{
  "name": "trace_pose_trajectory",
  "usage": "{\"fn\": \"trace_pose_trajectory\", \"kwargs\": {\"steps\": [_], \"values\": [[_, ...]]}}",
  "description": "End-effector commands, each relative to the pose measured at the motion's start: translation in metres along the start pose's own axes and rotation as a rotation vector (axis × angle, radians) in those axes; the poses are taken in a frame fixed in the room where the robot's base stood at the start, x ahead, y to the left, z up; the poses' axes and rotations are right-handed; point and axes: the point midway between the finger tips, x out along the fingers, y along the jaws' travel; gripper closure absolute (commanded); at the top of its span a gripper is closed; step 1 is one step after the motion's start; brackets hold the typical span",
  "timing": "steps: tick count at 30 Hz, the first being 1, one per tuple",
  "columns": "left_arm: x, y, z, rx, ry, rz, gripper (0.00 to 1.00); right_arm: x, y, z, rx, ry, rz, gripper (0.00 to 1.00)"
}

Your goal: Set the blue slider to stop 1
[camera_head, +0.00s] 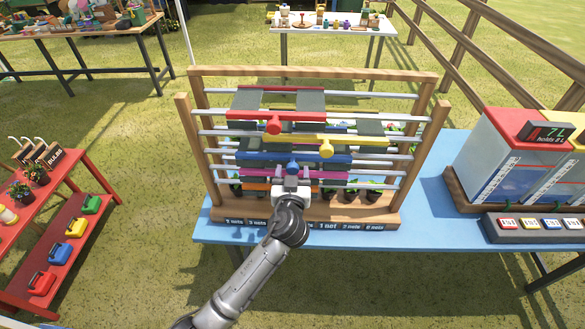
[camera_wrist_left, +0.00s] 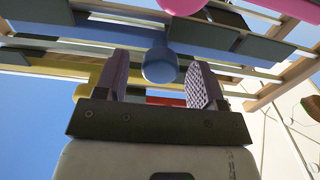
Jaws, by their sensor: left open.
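The blue slider (camera_head: 258,160) is a flat blue bar with a round knob, mounted on rails in the wooden rack (camera_head: 198,145). Its blue knob (camera_wrist_left: 160,65) shows in the left wrist view between the two fingers. My left gripper (camera_head: 291,180) is at the front of the rack, at the knob. Its fingers (camera_wrist_left: 166,82) are open on either side of the knob, with a visible gap on each side. Number labels with "nets" (camera_head: 328,226) run along the rack's base; my arm covers the middle ones. My right gripper is not in view.
Red (camera_head: 250,115) and yellow (camera_head: 345,140) sliders sit above the blue one, and a purple one (camera_head: 322,175) below. Potted plants (camera_head: 373,192) stand behind. Water tanks (camera_head: 490,160) and coloured buttons (camera_head: 527,223) are on the blue table's right. A red shelf (camera_head: 60,215) stands left.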

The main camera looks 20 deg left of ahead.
Motion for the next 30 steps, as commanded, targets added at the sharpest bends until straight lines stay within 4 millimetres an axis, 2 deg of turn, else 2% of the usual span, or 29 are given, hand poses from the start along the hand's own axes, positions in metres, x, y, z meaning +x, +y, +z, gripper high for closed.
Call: {"fn": "trace_pose_trajectory", "kwargs": {"steps": [6,17,30], "values": [[0.015,0.000,0.000,0.001,0.000,0.000,0.37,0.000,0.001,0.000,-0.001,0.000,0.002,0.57],[0.018,0.000,0.000,0.001,0.000,0.000,0.37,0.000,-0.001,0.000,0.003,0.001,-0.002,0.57],[0.018,0.000,0.000,0.000,0.000,0.000,0.77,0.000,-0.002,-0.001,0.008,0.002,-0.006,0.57]]}}
